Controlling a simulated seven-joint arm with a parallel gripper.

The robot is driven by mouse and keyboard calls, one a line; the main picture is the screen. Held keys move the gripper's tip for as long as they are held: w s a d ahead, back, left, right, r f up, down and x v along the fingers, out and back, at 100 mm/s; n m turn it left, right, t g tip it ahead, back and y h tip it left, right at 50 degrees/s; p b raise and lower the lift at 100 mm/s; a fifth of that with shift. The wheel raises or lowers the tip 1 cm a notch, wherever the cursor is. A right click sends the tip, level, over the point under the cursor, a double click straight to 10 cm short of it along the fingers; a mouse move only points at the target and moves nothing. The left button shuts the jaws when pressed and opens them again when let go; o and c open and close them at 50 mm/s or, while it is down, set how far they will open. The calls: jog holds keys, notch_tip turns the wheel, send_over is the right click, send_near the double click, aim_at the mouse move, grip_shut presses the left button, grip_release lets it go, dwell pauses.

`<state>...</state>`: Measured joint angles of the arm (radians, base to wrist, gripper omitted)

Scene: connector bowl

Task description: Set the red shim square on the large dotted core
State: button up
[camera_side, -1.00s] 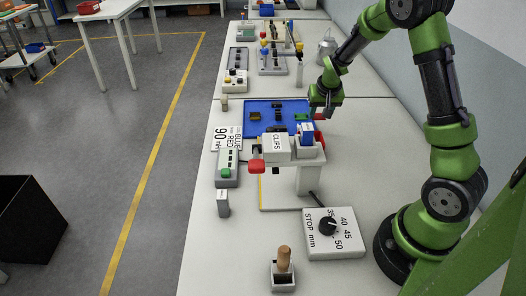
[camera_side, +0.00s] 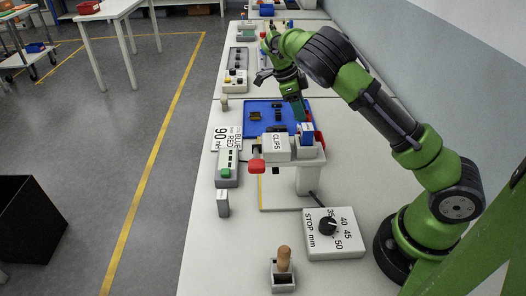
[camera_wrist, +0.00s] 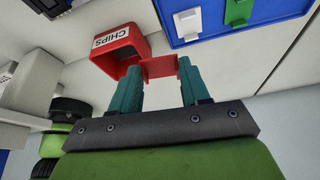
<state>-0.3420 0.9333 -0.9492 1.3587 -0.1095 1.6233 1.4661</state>
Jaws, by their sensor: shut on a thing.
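My gripper (camera_side: 301,117) points down at the right edge of the blue tray in the side view. In the wrist view its two teal fingers (camera_wrist: 163,82) are shut on the red shim (camera_wrist: 160,67), which spans the gap between their tips. The blue tray (camera_side: 290,104) holds several dark blocks, among them a brownish block (camera_side: 255,116) and a black one (camera_side: 278,113). Dots are too small to make out, so I cannot tell which is the large dotted core. In the wrist view the tray (camera_wrist: 215,12) shows only partly, with a green piece (camera_wrist: 238,10).
A red CHIPS bin (camera_wrist: 118,48) stands close beside the shim in the wrist view. In the side view a white CLIPS fixture (camera_side: 276,147) stands in front of the tray, with a STOP dial box (camera_side: 334,240) nearer.

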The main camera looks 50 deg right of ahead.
jog(key=w+a+r+m+y, duration=0.1)
jog(key=a+r+m+y, duration=0.4)
jog(key=a+m, duration=0.5)
jog(key=m+y, duration=0.1)
jog(key=m, duration=0.5)
jog(key=shift+w+a+r, duration=0.2)
jog(key=shift+w+a, duration=0.05)
jog(key=shift+w, duration=0.1)
jog(key=shift+f, duration=4.25)
jog(key=o, duration=1.1)
